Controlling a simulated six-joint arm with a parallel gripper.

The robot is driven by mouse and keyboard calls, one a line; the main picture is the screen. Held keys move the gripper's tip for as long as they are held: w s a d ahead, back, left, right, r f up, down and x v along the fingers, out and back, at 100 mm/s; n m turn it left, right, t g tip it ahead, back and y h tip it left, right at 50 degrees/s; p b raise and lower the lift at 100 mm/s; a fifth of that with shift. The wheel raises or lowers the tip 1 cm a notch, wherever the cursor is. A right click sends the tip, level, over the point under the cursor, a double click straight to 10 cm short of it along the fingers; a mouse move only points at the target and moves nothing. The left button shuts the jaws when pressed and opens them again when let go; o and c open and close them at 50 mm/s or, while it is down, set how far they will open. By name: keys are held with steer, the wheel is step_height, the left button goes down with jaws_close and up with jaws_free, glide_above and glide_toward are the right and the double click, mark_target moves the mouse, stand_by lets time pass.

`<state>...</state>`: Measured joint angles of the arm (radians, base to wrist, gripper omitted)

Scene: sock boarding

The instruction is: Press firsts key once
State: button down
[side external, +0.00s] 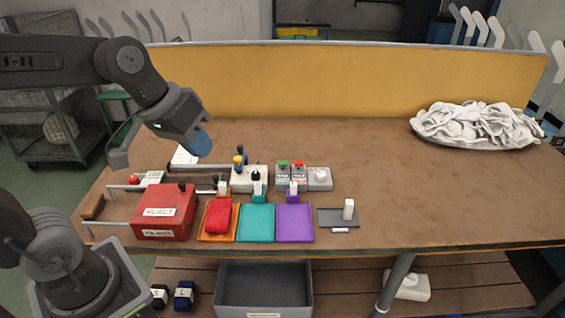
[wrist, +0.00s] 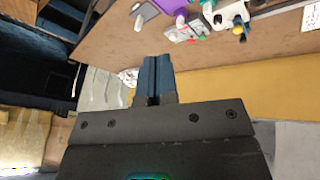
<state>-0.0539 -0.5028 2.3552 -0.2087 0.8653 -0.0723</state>
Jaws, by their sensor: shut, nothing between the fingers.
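Two small grey key boxes stand side by side at the table's middle in the side view, one with a green key (side external: 283,164) and one with a red key (side external: 299,164). Their labels are too small to read, so I cannot tell which is the firsts key. The same boxes (wrist: 181,30) show at the top of the wrist view. My gripper (side external: 201,146) is shut and empty, with blue fingers, in the air left of and above the keys, apart from them. Its fingers also show in the wrist view (wrist: 157,80).
A grey box with a white knob (side external: 320,178) adjoins the keys on the right. A pale box with yellow and black knobs (side external: 249,180) stands left of them. Orange, teal (side external: 256,223) and purple (side external: 294,223) trays lie in front. A red reject box (side external: 164,213) is left.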

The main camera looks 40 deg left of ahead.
steer(key=w+n+h, duration=0.2)
steer(key=w+n, duration=0.2)
steer(key=w, duration=0.5)
steer(key=n+t+h, duration=0.2)
steer(key=n, duration=1.1)
glide_above(282, 163)
step_height(282, 163, down, 15)
steer(key=shift+r, duration=0.1)
steer(key=shift+f, duration=4.4)
steer(key=shift+f, duration=0.1)
steer(key=shift+f, duration=0.3)
